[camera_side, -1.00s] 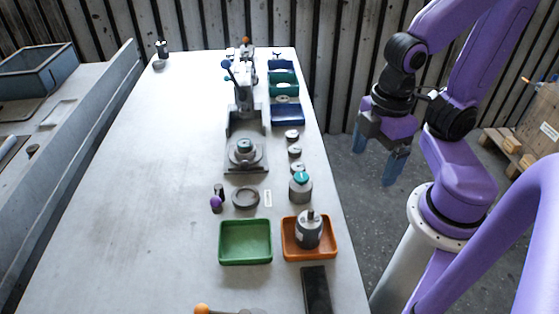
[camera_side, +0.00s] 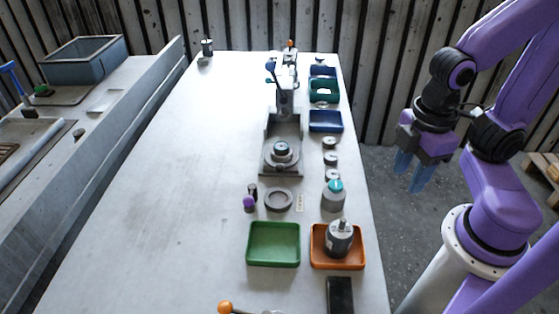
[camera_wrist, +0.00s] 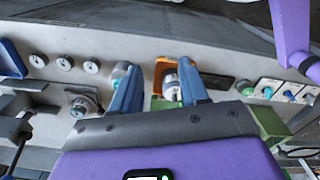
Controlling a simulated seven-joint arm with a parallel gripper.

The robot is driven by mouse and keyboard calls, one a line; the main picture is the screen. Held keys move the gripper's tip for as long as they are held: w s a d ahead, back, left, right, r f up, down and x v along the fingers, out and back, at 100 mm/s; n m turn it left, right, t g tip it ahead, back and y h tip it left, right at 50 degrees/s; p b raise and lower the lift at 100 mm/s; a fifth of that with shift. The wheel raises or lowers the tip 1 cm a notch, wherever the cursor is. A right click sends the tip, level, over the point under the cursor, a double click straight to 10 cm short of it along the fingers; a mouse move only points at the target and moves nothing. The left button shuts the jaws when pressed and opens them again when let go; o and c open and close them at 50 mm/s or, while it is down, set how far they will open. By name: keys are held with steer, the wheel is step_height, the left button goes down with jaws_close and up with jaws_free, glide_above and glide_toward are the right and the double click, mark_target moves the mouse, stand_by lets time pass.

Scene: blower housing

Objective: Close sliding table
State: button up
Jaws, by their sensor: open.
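The sliding table (camera_side: 268,168) is a grey flat plate at the front of the press (camera_side: 284,95), and it carries a round dark fixture (camera_side: 281,151). The plate extends from the press toward the camera. The wrist view shows the round fixture at the left (camera_wrist: 80,104). My gripper (camera_side: 409,175) is open and empty, pointing down, right of the workbench and apart from the sliding table. In the wrist view my blue fingers (camera_wrist: 158,67) stand apart with nothing held between them.
An orange tray (camera_side: 318,258) holds a grey motor-like part (camera_side: 339,238). A green tray (camera_side: 273,260) sits beside it. A teal-topped part (camera_side: 334,196) and several small round parts line the bench's right side. The bench's left half is clear.

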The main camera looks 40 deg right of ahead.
steer(key=w+a, duration=0.1)
steer(key=w+a+n+h, duration=0.1)
steer(key=w, duration=0.1)
steer(key=shift+w+a+f+n, duration=0.1)
steer(key=shift+w+n, duration=0.05)
steer(key=shift+n, duration=0.15)
jaws_close()
steer(key=w+a+f+n+t+h, duration=0.35)
steer(key=w+a+n+h, duration=0.25)
steer(key=w+a+n, duration=0.75)
steer(key=w+f+m, duration=0.1)
steer(key=w+f, duration=0.1)
steer(key=w+d+f+m, duration=0.1)
steer(key=w+f, duration=0.1)
steer(key=f, duration=0.1)
steer(key=w+d+f+m, duration=0.1)
steer(key=w+f, duration=0.1)
steer(key=shift+w+d+f+t, duration=0.1)
steer(key=shift+w+f+t, duration=0.05)
steer(key=shift+f+t, duration=0.2)
steer(key=shift+w+d, duration=0.7)
steer(key=shift+d, duration=0.2)
steer(key=shift+w+d+f, duration=0.15)
steer(key=shift+w+d, duration=0.2)
steer(key=shift+d, duration=0.2)
